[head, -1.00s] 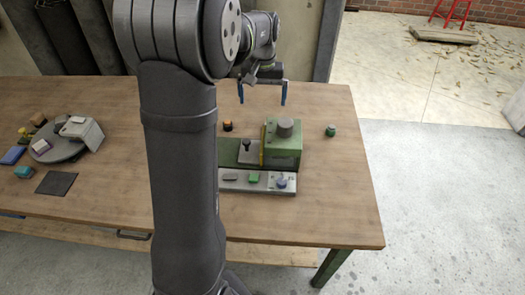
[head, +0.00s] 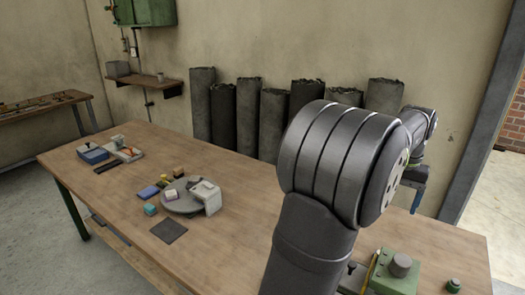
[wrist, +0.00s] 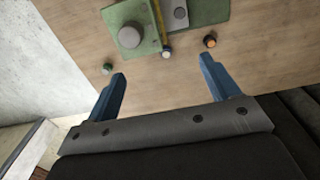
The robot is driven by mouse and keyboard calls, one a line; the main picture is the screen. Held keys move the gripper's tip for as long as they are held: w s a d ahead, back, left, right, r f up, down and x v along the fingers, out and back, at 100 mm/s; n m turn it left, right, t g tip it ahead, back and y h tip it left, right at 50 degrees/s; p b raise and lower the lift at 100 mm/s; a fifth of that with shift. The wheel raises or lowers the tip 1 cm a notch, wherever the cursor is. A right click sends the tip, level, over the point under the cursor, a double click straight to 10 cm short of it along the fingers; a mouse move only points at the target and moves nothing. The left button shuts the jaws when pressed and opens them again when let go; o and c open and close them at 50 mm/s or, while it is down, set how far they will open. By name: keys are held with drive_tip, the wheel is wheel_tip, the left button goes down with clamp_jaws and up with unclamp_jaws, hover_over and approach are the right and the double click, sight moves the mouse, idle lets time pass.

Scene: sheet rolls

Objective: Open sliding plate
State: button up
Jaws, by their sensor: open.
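The green device stands at the right end of the wooden table, with a green block (head: 392,279) bearing a grey cylinder (head: 401,264). In the wrist view, the green block (wrist: 122,17) shows at the top, beside a green base with a grey plate (wrist: 176,22) that carries a round knob (wrist: 180,13). In the head view my arm hides most of this plate; a dark knob (head: 351,268) shows left of the block.
A small orange-topped knob (wrist: 210,41) and a small green knob (wrist: 106,68) lie near the device. A round grey turntable (head: 181,205), several small blocks and a dark mat (head: 169,230) are mid-table. Dark rolls (head: 222,113) stand behind the table.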

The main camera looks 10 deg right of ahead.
drive_tip(key=c, duration=0.6)
drive_tip(key=w+a+f+n, duration=0.1)
drive_tip(key=f+n, duration=0.2)
drive_tip(key=f, duration=0.6)
drive_tip(key=w+a+f+n, duration=0.1)
drive_tip(key=f+n, duration=0.2)
drive_tip(key=f, duration=0.6)
drive_tip(key=w+a+f+n, duration=0.2)
drive_tip(key=f+n, duration=0.1)
drive_tip(key=f, duration=0.6)
drive_tip(key=shift+w+f, duration=0.1)
drive_tip(key=shift+f, duration=0.3)
